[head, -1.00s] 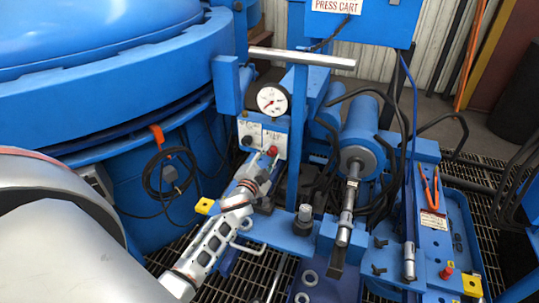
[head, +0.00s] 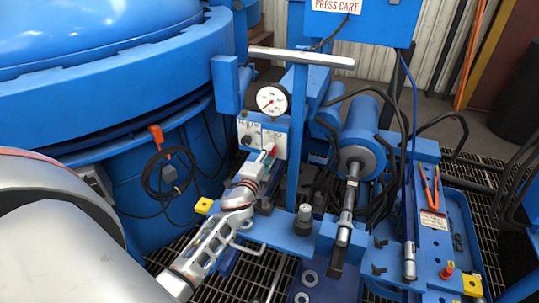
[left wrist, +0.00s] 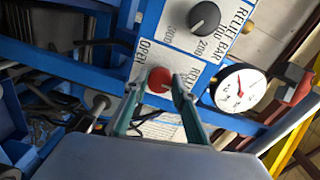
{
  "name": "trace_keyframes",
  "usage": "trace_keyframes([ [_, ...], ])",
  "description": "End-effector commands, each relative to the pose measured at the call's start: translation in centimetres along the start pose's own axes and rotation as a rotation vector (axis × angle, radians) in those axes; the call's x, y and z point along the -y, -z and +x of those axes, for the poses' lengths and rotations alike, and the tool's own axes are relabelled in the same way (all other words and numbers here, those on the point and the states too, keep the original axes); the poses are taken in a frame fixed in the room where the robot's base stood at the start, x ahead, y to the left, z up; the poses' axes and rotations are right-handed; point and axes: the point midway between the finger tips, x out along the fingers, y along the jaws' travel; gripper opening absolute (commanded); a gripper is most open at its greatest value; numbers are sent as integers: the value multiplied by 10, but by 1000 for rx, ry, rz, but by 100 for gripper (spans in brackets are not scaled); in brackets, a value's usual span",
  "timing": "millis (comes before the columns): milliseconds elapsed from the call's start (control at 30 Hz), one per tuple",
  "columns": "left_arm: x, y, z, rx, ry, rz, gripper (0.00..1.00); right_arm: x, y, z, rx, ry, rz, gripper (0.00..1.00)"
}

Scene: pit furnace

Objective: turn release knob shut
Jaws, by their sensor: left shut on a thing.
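The red release knob (left wrist: 158,80) sits on a white panel with a RELEASE label and the word OPEN beside it. In the left wrist view, my left gripper's two green fingers (left wrist: 156,86) are closed on it, one on each side. In the head view, my left gripper (head: 267,157) reaches up from the lower left to the panel under the gauge, and a bit of the red knob (head: 273,150) shows at its fingertips. Which way the knob is turned cannot be told. My right gripper is not in view.
A dark relief knob (left wrist: 205,17) is close beside the release knob on the same panel. The white pressure gauge (head: 271,99) is just above the panel. A grey crossbar (head: 302,57) spans above. A blue cylinder (head: 361,135) with hoses stands to the right.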

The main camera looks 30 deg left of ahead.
Motion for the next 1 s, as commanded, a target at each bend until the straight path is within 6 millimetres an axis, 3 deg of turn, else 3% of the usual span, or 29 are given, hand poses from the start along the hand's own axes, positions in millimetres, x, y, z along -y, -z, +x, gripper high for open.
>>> trace_keyframes([
  [300, -1, 0, 0, 0, -1, 5, 4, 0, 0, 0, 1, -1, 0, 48],
  [333, -1, 0, 0, 0, -1, 5, 28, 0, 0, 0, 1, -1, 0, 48],
  [400, -1, 0, 0, 0, -1, 4, 42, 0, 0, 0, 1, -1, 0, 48],
  [767, 0, 0, -2, 0, -1, 3, 42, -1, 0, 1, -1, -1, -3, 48],
  [1000, -2, 0, -30, -1, -2, 2, 42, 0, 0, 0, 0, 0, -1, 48],
])
